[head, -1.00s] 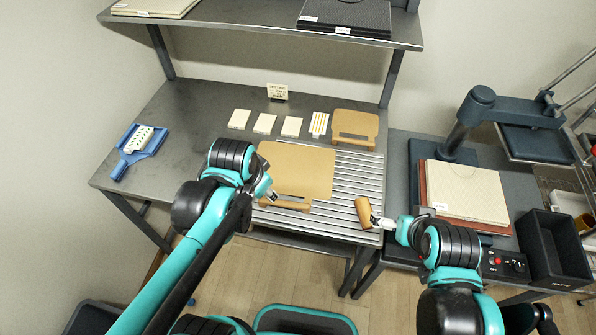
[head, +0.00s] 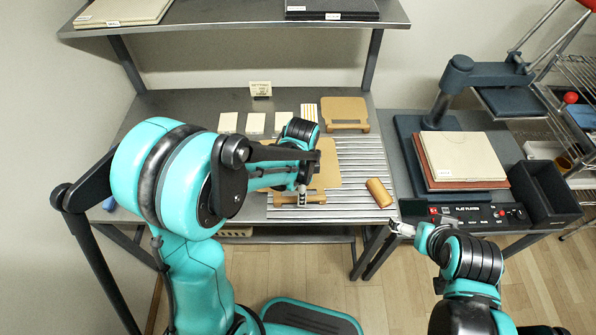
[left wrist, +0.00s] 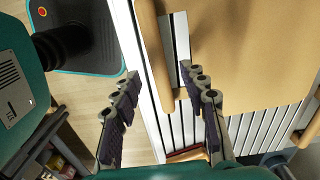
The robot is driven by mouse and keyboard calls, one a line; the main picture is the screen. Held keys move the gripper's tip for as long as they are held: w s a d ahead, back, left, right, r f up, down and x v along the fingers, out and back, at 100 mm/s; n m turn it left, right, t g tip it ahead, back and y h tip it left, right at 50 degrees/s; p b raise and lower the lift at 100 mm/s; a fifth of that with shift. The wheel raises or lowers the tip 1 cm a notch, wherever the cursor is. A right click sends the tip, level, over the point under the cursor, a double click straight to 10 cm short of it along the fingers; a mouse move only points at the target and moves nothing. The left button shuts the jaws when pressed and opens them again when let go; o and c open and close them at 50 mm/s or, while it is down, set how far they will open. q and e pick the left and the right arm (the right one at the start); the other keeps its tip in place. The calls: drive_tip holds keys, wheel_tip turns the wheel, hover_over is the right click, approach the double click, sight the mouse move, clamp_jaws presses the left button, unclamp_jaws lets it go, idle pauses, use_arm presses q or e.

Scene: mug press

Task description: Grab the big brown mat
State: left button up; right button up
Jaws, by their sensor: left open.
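The big brown mat (head: 328,172) lies on the slatted right part of the table, partly hidden behind my left arm. Its rounded front handle (head: 284,199) faces me. My left gripper (head: 303,192) is open at this handle. In the left wrist view, the handle (left wrist: 150,45) runs between the two spread fingers (left wrist: 160,78), and the mat (left wrist: 255,45) fills the upper right. I cannot tell how far the fingers reach down around the handle. My right gripper (head: 396,229) is in front of the table's edge, apart from the mat; its jaws are too small to judge.
A loose wooden roller (head: 379,192) lies on the slats right of the mat. A smaller brown mat (head: 344,109) and pale tiles (head: 256,123) lie behind. The press (head: 459,75), with a pale board (head: 462,156), and a black bin (head: 548,192) stand right.

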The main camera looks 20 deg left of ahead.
use_arm(q)
wheel_tip(320, 180, down, 3)
drive_tip(key=shift+s+a+f+b, duration=0.1)
drive_tip(key=shift+b, duration=0.55)
drive_tip(key=shift+f, duration=0.4)
drive_tip(key=shift+c, duration=1.2)
clamp_jaws()
drive_tip(key=shift+r, duration=0.1)
